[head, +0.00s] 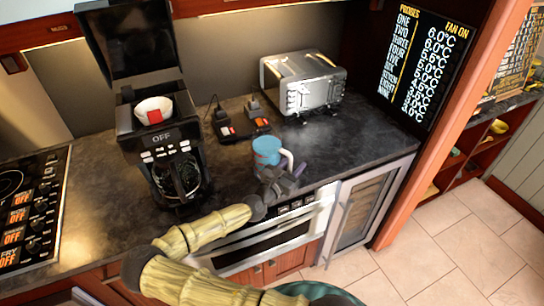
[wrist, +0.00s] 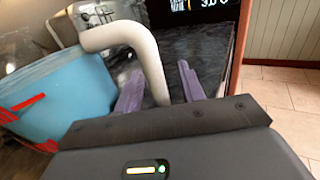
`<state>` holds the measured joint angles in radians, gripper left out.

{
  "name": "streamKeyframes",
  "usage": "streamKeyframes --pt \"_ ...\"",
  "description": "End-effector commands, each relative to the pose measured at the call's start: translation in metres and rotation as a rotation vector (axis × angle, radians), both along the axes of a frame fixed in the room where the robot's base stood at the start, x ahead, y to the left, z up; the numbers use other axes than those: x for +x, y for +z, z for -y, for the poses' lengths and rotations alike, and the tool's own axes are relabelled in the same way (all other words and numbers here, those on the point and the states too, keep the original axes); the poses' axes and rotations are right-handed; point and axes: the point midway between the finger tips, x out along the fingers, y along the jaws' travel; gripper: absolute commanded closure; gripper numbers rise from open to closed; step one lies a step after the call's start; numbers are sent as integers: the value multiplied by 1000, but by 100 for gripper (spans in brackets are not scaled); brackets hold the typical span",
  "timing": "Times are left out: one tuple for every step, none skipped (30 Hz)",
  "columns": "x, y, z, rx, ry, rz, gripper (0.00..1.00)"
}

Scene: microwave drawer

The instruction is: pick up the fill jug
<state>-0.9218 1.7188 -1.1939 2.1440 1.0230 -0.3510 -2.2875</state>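The fill jug (head: 266,151) is light blue with a white handle and stands on the dark counter near its front edge. In the wrist view the jug (wrist: 62,98) fills the left side, with red markings on its wall. Its white handle (wrist: 148,58) arches over and comes down between my two purple fingers. My gripper (wrist: 160,80) is open, with a gap showing between the handle and the right finger. In the head view my gripper (head: 277,178) is at the jug's front right. Whether the left finger touches the handle is not clear.
A coffee maker (head: 160,140) with a glass carafe stands left of the jug. A silver toaster (head: 305,85) and small dark items with red labels (head: 232,131) are behind it. A stovetop (head: 30,205) is at far left. The counter right of the jug is clear.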

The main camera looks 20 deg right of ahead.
Motion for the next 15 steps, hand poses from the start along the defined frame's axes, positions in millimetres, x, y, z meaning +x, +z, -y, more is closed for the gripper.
streamKeyframes --pt "0 0 0 0 0 0 60" --pt "0 -1 0 0 0 0 60" --pt "0 -1 0 0 0 0 60" --pt "0 -1 0 0 0 0 60" --pt "0 -1 0 0 0 0 60" --pt "0 -1 0 0 -1 0 60" --pt "0 -1 0 0 -1 0 60" --pt "0 -1 0 0 -1 0 60" --pt "0 -1 0 -1 -1 -1 60" --pt "0 -1 0 -1 -1 -1 60" --pt "0 -1 0 -1 -1 -1 60" --pt "0 -1 0 -1 -1 -1 60" --pt "0 -1 0 -1 -1 -1 60" --pt "0 -1 0 -1 -1 -1 60" --pt "0 -1 0 -1 -1 -1 68"
